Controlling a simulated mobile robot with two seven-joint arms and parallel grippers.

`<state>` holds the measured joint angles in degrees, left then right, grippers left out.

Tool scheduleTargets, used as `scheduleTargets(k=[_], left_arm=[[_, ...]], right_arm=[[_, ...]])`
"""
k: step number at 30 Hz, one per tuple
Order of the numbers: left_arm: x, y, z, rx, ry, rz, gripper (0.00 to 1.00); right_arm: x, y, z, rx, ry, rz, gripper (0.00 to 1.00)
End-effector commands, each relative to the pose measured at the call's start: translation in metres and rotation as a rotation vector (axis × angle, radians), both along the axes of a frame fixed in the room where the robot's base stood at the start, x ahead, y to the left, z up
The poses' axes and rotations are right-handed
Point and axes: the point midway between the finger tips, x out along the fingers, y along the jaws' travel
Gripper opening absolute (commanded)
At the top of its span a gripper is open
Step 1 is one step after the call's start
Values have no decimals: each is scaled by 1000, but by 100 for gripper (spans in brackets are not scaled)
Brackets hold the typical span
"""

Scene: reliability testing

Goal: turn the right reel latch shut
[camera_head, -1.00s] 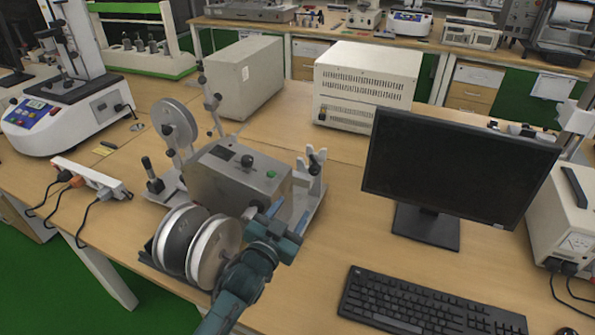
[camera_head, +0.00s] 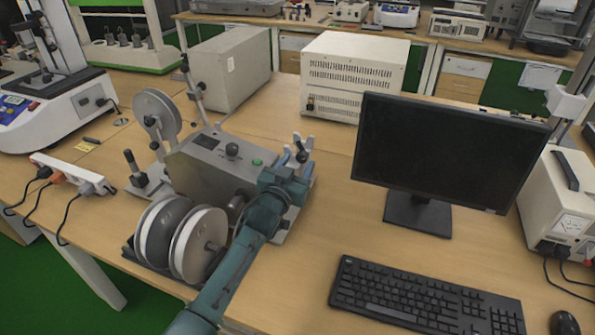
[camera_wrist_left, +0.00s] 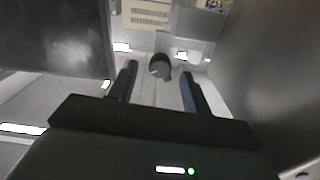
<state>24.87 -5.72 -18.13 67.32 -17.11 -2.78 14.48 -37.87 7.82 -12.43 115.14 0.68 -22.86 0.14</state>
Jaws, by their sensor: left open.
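The reel machine (camera_head: 215,172) stands on the wooden bench, a grey box with a black knob and a green button on top. The right reel latch (camera_head: 302,156), a small dark knob on the pale bracket at the machine's right end, is partly covered by my gripper. My left gripper (camera_head: 293,163) is open at this bracket. In the left wrist view its two dark fingers (camera_wrist_left: 160,76) stand on either side of the dark round latch knob (camera_wrist_left: 160,66), with gaps on both sides. I cannot tell whether either finger touches it. My right gripper is not in view.
Large reels (camera_head: 185,240) sit at the machine's front, close beside my left arm. A monitor (camera_head: 450,150) stands to the right, with a keyboard (camera_head: 410,300) before it. A beige box (camera_head: 353,75) stands behind. Bare bench lies between machine and monitor.

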Motion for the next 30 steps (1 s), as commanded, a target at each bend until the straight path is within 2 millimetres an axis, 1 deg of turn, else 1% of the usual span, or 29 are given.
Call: scheduleTargets(k=[4,13,27,29,30], left_arm=[[7,-3,-1,0,0,0,49],[8,-3,1,0,1,0,48],[8,-3,0,1,1,0,9],[8,-3,0,1,1,0,4],[8,-3,0,0,1,0,4]], right_arm=[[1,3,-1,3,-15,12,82],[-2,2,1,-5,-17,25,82],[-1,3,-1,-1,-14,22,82],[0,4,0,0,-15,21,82],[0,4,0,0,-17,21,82]])
